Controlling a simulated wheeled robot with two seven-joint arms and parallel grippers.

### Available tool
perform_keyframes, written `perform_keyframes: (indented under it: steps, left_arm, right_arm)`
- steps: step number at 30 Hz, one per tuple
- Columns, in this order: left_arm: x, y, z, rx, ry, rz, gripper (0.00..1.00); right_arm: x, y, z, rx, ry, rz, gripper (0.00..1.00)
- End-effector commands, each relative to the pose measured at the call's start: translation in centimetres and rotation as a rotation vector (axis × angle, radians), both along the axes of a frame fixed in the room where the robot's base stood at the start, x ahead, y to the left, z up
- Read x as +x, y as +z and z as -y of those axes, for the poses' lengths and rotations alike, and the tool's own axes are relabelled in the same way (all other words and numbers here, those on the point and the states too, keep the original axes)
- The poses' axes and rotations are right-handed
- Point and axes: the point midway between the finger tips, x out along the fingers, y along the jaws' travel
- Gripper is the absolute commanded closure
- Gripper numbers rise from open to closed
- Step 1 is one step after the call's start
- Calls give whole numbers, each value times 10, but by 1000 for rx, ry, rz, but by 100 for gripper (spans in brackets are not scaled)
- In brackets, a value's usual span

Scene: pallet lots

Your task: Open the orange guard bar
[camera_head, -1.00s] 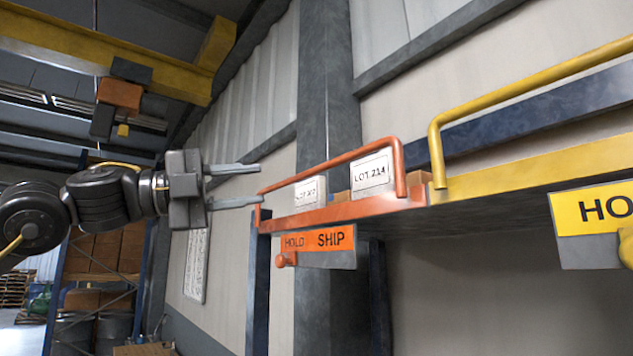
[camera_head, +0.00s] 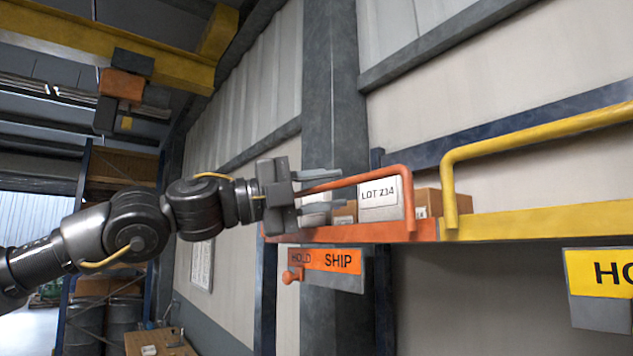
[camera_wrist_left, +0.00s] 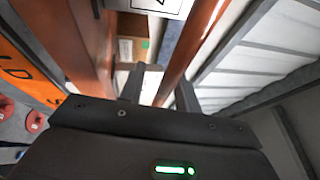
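The orange guard bar (camera_head: 372,177) runs along the front of the orange shelf (camera_head: 385,233), raised above it, with its right post bent down to the shelf edge. It also shows in the left wrist view (camera_wrist_left: 196,45). My left gripper (camera_head: 342,188) is open at the bar's left part, its two fingers apart. In both views the bar passes between the fingers; I cannot tell whether either finger touches it. The bar's left end is hidden behind my gripper. My right gripper is not in view.
Behind the bar stand a white "LOT 214" box (camera_head: 380,199) and brown cartons. An orange HOLD/SHIP sign (camera_head: 333,261) with an orange knob (camera_head: 293,275) hangs below. A yellow guard bar (camera_head: 540,131) and yellow shelf (camera_head: 540,224) are at right. A grey column (camera_head: 331,90) stands behind.

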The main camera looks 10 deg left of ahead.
Motion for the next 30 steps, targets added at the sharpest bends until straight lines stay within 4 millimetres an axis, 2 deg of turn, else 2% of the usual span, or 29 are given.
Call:
perform_keyframes:
  steps: [7,12,15,21,22,23,30]
  left_arm:
    - [0,0,0,-1,2,0,68]
    - [0,0,0,0,1,0,90]
    - [0,0,0,0,1,0,100]
    - [0,0,0,-1,1,0,100]
    - [1,1,-22,-6,6,1,100]
    - [0,0,-15,-3,4,1,100]
    - [1,-3,3,-29,-9,29,100]
  right_arm:
    - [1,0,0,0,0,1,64]
    - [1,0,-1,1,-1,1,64]
    - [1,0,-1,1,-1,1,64]
    - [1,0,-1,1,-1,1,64]
    - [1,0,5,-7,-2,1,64]
    - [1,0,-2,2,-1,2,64]
    - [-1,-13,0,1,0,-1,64]
